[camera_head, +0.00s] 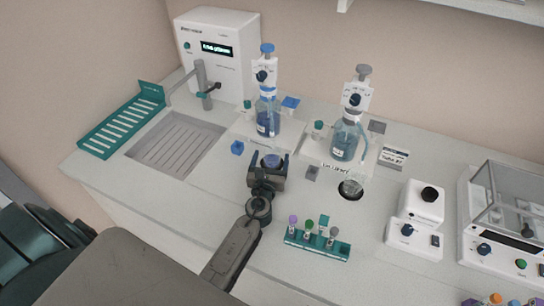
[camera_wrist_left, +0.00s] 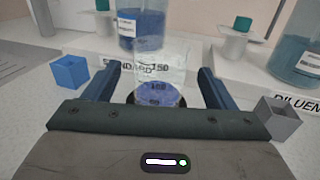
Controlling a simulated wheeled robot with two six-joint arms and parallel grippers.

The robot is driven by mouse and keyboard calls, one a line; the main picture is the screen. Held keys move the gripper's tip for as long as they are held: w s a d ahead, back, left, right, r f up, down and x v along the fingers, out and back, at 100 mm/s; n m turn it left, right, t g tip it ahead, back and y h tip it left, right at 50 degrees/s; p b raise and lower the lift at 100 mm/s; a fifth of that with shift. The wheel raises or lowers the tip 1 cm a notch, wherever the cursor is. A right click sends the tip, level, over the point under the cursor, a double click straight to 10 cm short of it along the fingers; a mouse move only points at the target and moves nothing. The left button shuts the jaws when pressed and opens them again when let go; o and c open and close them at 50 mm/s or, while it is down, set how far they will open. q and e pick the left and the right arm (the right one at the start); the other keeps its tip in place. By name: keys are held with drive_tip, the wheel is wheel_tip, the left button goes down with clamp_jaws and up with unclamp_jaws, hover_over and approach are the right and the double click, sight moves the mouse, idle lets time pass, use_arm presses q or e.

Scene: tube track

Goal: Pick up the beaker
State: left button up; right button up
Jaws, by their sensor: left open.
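A clear glass beaker with blue liquid (camera_head: 271,161) stands in front of the left dispenser, which holds a bottle of blue liquid (camera_head: 268,122). In the left wrist view the beaker (camera_wrist_left: 158,92) sits between the two fingers of my left gripper (camera_wrist_left: 158,72), with a gap on each side. My left gripper (camera_head: 269,157) is open around the beaker. A second clear beaker (camera_head: 351,187) stands on a black disc in front of the right dispenser (camera_head: 344,140). My right gripper is not in view.
A blue cube (camera_wrist_left: 70,73) and a grey cube (camera_wrist_left: 279,118) flank my left gripper. A teal rack (camera_head: 318,246) with several capped tubes stands in front to the right. A sink (camera_head: 176,150) lies left. White instruments (camera_head: 416,215) stand at the right.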

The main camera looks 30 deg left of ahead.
sight(273, 147)
use_arm(q)
drive_tip(key=x, duration=0.2)
drive_tip(key=shift+w+a+r, duration=0.1)
drive_tip(key=shift+w, duration=0.2)
drive_tip(key=shift+w+a, duration=0.1)
drive_tip(key=shift+w, duration=0.2)
drive_tip(key=c, duration=1.1)
drive_tip(key=shift+c, duration=0.2)
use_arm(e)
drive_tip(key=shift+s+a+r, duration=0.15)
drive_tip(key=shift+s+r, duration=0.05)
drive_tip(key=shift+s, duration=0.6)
